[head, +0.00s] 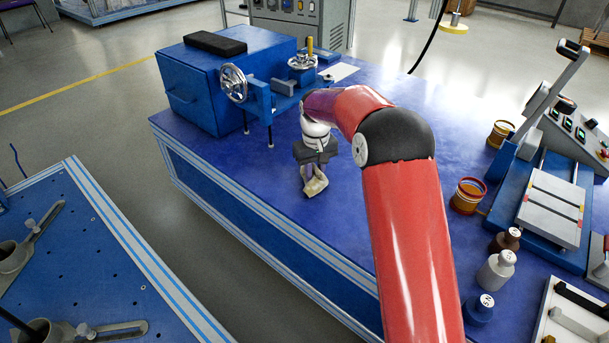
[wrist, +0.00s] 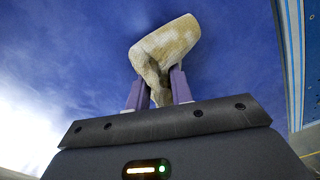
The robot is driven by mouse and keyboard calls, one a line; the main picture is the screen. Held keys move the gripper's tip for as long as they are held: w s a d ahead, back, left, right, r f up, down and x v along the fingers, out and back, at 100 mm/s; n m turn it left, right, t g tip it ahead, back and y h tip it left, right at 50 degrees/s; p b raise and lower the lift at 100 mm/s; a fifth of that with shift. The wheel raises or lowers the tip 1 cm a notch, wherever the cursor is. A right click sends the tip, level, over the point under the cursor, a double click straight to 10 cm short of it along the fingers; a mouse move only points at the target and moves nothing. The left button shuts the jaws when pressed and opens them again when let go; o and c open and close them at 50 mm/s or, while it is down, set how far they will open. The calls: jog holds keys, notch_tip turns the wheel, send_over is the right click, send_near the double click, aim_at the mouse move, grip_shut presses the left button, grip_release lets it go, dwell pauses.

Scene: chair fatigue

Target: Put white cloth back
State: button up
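The white cloth (wrist: 168,45) is a crumpled, cream-coloured piece in the wrist view. It shows between and beyond the two purple fingers of my gripper (wrist: 158,88), which close in on its narrow part. In the head view the cloth (head: 314,187) is at the fingertips of my gripper (head: 309,178), over the blue table (head: 240,170) near its left edge. My gripper points down. I cannot tell whether the cloth touches the table top.
A blue box (head: 205,85) with a black pad and a handwheel vise (head: 262,95) stand behind. Jars and bottles (head: 496,270) and a blue-framed device (head: 548,210) stand at right. A second blue table (head: 90,260) is across a gap at left. The table around the gripper is clear.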

jog(key=o, duration=0.4)
jog(key=shift+o, duration=0.2)
jog(key=shift+s+d+r+p, duration=0.2)
jog(key=shift+r+p, duration=0.3)
jog(key=shift+r, duration=0.2)
jog(key=shift+s+d+r+p, duration=0.15)
jog(key=shift+r+p, duration=0.3)
jog(key=shift+r, duration=0.25)
notch_tip(320, 180, up, 7)
jog(key=s+d+p, duration=0.2)
jog(key=p, duration=0.2)
jog(key=shift+s+d+r, duration=0.15)
jog(key=c, duration=0.3)
jog(key=shift+w+a+f, duration=0.25)
jog(key=shift+w+a, duration=0.05)
jog(key=shift+a, duration=0.1)
jog(key=shift+c, duration=1.2)
jog(key=shift+w+a+f, duration=0.2)
jog(key=shift+w+a, duration=0.25)
jog(key=shift+a, duration=0.05)
jog(key=shift+w+a+f, duration=0.2)
jog(key=shift+w+a, duration=0.2)
jog(key=shift+a, duration=0.1)
grip_shut()
notch_tip(320, 180, down, 3)
jog(key=shift+r, duration=0.1)
